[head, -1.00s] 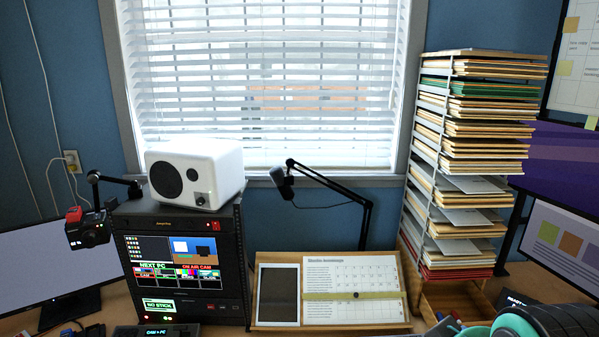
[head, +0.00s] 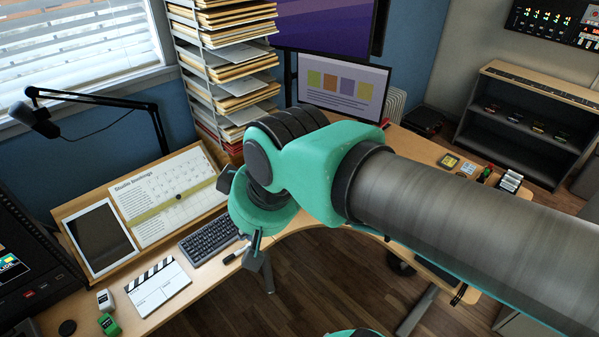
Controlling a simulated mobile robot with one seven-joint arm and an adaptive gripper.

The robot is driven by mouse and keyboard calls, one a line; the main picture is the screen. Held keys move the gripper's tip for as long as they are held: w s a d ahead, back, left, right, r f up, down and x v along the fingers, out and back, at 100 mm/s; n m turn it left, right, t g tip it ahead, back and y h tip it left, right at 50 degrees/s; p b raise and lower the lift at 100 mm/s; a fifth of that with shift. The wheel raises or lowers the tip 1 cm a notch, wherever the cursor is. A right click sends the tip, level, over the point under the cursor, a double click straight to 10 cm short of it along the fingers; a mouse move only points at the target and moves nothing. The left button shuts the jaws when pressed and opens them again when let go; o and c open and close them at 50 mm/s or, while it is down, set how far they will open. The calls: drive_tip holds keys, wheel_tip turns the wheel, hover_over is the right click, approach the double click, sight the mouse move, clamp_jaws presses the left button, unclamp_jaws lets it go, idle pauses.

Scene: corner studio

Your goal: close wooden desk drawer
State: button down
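The curved wooden desk (head: 300,219) runs along the wall. A sliver of wood shows under the tall paper rack, but my arm covers most of that spot, so I cannot tell whether it is the wooden drawer or how far out that drawer is. My gripper (head: 262,270) points down at the desk's inner front edge, right of the keyboard. It is partly hidden by my wrist, and its fingers are too unclear to read. I see nothing held in it.
The paper rack (head: 222,60) stands at the back. A keyboard (head: 208,241), a clapperboard (head: 158,288) and a slanted stand with a tablet (head: 100,238) and a calendar (head: 170,188) sit on the desk. A shelf (head: 535,120) stands right. Wooden floor (head: 310,285) is open below.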

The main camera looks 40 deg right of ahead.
drive_tip(key=w+d+f+m+g+y+p, duration=0.1)
drive_tip(key=w+f+m+g+y, duration=0.1)
drive_tip(key=w+f+m+y, duration=0.4)
drive_tip(key=w+d+f+m+g+y+p, duration=0.1)
drive_tip(key=w+f+m, duration=0.15)
drive_tip(key=w, duration=0.45)
drive_tip(key=w+d+f+m+t+y+p, duration=0.1)
drive_tip(key=w+d+f+m+t+y, duration=0.5)
drive_tip(key=w+d+m, duration=0.55)
drive_tip(key=w+d+f+m+t+h, duration=0.1)
drive_tip(key=d+f+m+t+h, duration=0.3)
drive_tip(key=d, duration=0.5)
drive_tip(key=w+d+f+m+t+h, duration=0.1)
drive_tip(key=d+f+m+t, duration=0.1)
drive_tip(key=d+f, duration=0.65)
drive_tip(key=s+d+f+m+t+h, duration=0.1)
drive_tip(key=s+d+f+m+h, duration=0.1)
drive_tip(key=d, duration=0.3)
drive_tip(key=s+d+f+m+t+h+p, duration=0.1)
drive_tip(key=s+d+f+m+h, duration=0.2)
drive_tip(key=d+f+m, duration=0.1)
drive_tip(key=s+d+f+m+t+h, duration=0.2)
drive_tip(key=d+f, duration=0.3)
drive_tip(key=d, duration=0.3)
drive_tip(key=shift+s+d+f+m+h+p, duration=0.2)
drive_tip(key=shift+m+h+p, duration=0.15)
drive_tip(key=shift+m+h, duration=0.35)
drive_tip(key=shift+w, duration=0.15)
